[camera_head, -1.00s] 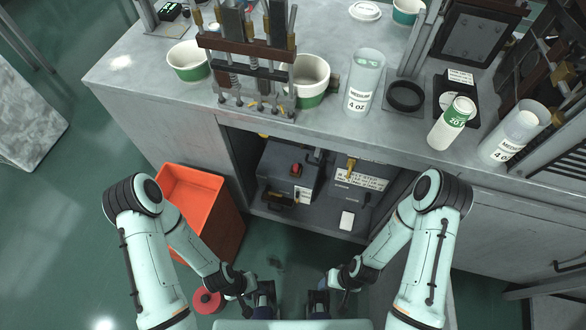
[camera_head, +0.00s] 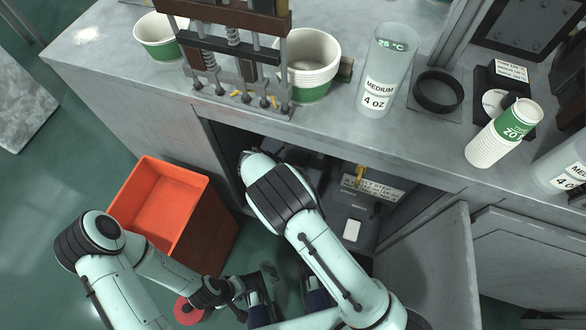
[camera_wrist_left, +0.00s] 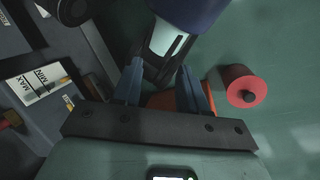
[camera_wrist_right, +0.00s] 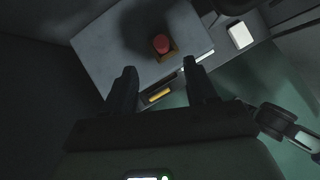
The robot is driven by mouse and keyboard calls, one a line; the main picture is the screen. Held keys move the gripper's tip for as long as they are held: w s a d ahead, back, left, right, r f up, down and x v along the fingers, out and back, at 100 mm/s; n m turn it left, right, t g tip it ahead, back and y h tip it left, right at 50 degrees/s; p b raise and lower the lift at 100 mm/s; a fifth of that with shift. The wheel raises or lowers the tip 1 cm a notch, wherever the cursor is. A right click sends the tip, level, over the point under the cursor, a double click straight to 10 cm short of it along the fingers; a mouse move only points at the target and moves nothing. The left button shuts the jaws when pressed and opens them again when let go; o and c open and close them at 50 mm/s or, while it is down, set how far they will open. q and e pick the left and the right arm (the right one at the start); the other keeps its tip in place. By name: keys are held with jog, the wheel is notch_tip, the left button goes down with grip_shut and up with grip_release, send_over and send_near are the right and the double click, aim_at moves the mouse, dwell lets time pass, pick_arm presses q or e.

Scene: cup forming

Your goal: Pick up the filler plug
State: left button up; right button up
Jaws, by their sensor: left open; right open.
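In the right wrist view a round red knob (camera_wrist_right: 161,43) stands on a square yellowish base on top of a grey box (camera_wrist_right: 105,45). It is the likeliest filler plug, though no label confirms this. My right gripper (camera_wrist_right: 159,68) is open and empty inside the cabinet, with the knob beyond its fingertips and apart from them. In the head view my right forearm hides that gripper and the knob. My left gripper (camera_wrist_left: 158,72) is open and empty, low in front of the cabinet. It also shows in the head view (camera_head: 262,286), partly hidden.
An orange bin (camera_head: 160,205) stands left of the cabinet. A red round object (camera_wrist_left: 246,88) lies on the floor. An open door (camera_head: 430,265) bounds the cabinet's right side. Cups and a press stand on the counter (camera_head: 120,60) above.

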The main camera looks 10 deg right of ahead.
jog(key=x, duration=0.5)
jog(key=shift+b, duration=0.35)
jog(key=shift+d+b+x, duration=0.15)
jog(key=shift+b+x, duration=0.2)
jog(key=shift+x, duration=0.95)
jog(key=shift+d+b+x, duration=0.15)
jog(key=shift+b+x, duration=0.15)
jog(key=shift+x, duration=1)
pick_arm(q)
jog(key=shift+t, duration=0.6)
jog(key=w+f, duration=0.1)
jog(key=w+a+f, duration=0.1)
jog(key=w, duration=0.1)
jog(key=shift+a+f, duration=0.15)
jog(key=shift+f, duration=0.2)
pick_arm(e)
jog(key=shift+r, duration=0.2)
grip_shut()
